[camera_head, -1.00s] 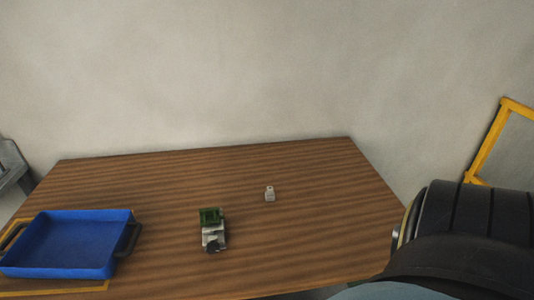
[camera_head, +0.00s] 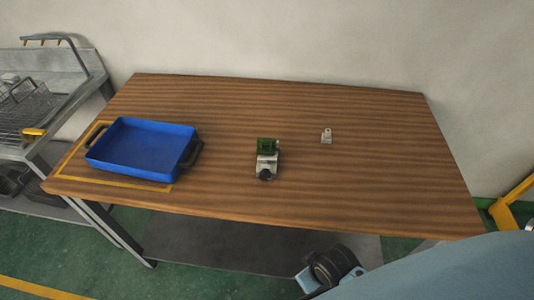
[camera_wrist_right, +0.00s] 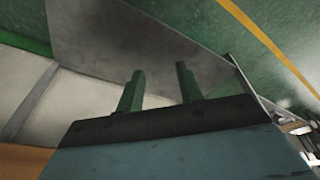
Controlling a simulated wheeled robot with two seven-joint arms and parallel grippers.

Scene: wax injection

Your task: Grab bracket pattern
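A small pale bracket-like piece (camera_head: 326,137) with a hole in its upper part stands on the wooden table (camera_head: 390,150), right of centre. It looks like the bracket pattern. Left of it is a small grey device (camera_head: 266,164) with a green block (camera_head: 268,146) at its back and a dark round part in front. My right gripper (camera_wrist_right: 157,68) shows two green fingers set apart with nothing between them. It points at the floor area, away from the table objects. My left gripper is in neither view.
A blue tray (camera_head: 140,166) with black handles sits inside a yellow outline at the table's left. A grey rack with wire baskets (camera_head: 28,108) stands further left. My right arm (camera_head: 333,268) is below the table's front edge. The table's right side is clear.

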